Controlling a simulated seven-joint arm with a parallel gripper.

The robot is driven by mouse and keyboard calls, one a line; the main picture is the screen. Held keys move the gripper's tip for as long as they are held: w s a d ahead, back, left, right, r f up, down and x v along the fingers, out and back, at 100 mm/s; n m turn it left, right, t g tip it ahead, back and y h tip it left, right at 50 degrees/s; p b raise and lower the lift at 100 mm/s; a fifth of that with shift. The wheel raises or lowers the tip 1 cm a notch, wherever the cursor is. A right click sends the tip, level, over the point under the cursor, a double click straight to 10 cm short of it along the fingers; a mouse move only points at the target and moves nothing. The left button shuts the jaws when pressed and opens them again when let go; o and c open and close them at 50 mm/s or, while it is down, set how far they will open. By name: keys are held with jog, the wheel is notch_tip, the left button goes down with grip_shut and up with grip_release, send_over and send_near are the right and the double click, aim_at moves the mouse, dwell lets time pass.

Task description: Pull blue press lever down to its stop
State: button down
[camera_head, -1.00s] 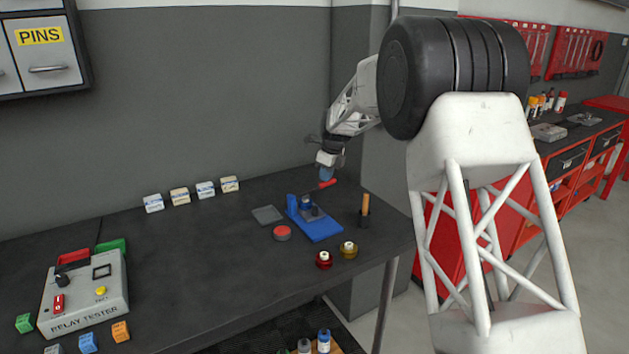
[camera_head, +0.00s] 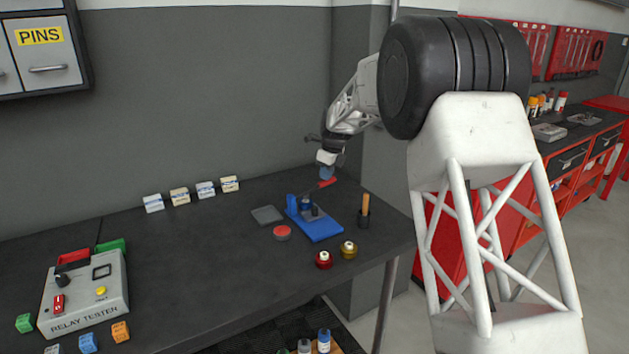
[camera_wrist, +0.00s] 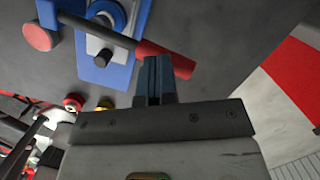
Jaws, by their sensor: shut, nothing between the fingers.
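The blue press (camera_head: 317,226) stands on the dark bench, with a blue base plate and a blue upright. Its lever ends in a red handle (camera_head: 327,183) that sticks out to the right, tilted slightly upward. In the wrist view the red handle (camera_wrist: 165,59) lies just beyond my fingertips, at the end of a dark rod. My gripper (camera_head: 326,172) is shut and empty, pointing down just above the handle. In the wrist view the blue fingers (camera_wrist: 153,75) are together and overlap the handle's edge; I cannot tell whether they touch it.
The bench's left-middle is clear.

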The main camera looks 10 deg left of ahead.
notch_tip(320, 180, up, 9)
dwell(1.3)
jog(key=shift+d, duration=0.15)
jog(key=s+d+r+n, duration=0.3)
jog(key=s+d, duration=0.6)
jog(key=s, duration=0.1)
jog(key=s+d+r+n+t+h, duration=0.1)
jog(key=s+d+r+n, duration=0.3)
jog(key=s+d, duration=0.5)
jog(key=s+d+r+n, duration=0.3)
jog(key=s+d, duration=0.5)
jog(key=s, duration=0.2)
jog(key=s+d+f+n, duration=0.3)
jog(key=s+d, duration=0.1)
jog(key=s, duration=0.7)
jog(key=s+d+f+n+h, duration=0.1)
jog(key=s+d+f+n, duration=0.3)
jog(key=s, duration=0.7)
jog(key=s+d+f+n+t, duration=0.1)
jog(key=s+d+f+n, duration=0.2)
jog(key=s, duration=0.9)
jog(key=d, duration=0.2)
jog(key=shift+d+f+n, duration=0.3)
jog(key=shift+f+n, duration=0.1)
